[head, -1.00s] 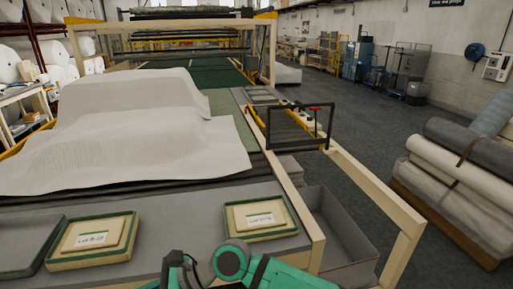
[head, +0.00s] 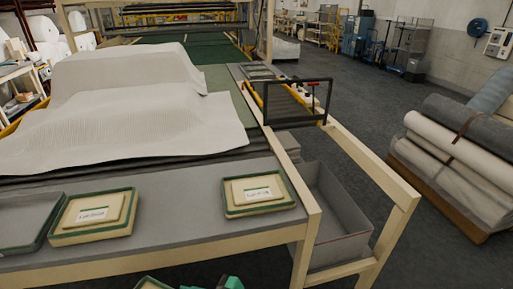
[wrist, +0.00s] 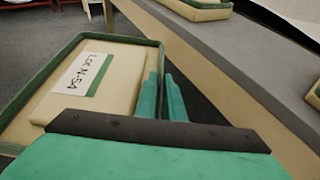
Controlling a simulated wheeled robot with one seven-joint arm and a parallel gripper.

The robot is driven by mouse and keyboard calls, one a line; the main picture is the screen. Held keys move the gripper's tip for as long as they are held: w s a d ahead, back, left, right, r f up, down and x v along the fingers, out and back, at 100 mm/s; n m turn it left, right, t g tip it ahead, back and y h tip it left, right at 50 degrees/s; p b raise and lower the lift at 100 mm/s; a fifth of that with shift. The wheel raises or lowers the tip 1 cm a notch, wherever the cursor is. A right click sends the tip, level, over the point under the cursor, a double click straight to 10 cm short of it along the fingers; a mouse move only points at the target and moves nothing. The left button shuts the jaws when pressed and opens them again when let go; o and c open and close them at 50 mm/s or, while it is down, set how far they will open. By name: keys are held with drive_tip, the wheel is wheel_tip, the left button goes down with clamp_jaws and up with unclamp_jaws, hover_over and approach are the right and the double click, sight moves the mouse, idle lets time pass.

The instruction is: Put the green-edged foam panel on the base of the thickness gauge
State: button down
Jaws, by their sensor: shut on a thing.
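The green-edged foam panel (wrist: 105,85) fills the left of the wrist view. It is tan with a green rim and a white label, "Lot N-54". My gripper (wrist: 162,82) is shut on its right edge; the exact contact is partly hidden by the fingers. In the head view, a corner of the panel (head: 152,284) shows at the bottom edge, in front of the table.
Two similar labelled green-edged pieces (head: 93,216) (head: 258,194) lie on the grey table (head: 185,204). A grey tray (head: 22,222) is at left. White wadding covers the table behind. A grey bin (head: 335,225) stands under the right rail. Rolls (head: 460,150) lie far right, with open floor between.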

drive_tip(key=w+d+f+m+t+h, duration=0.2)
drive_tip(key=d+f, duration=0.4)
drive_tip(key=f, duration=0.3)
drive_tip(key=w+d+f+m+t+h, duration=0.2)
drive_tip(key=d+f+m+t+h, duration=0.2)
drive_tip(key=f, duration=0.6)
drive_tip(key=w+d+f+m+t+h, duration=0.2)
drive_tip(key=d+f+m+h, duration=0.4)
drive_tip(key=f, duration=0.4)
drive_tip(key=shift+d+m+t+h, duration=0.35)
drive_tip(key=shift+d+m, duration=0.45)
drive_tip(key=shift+d, duration=0.45)
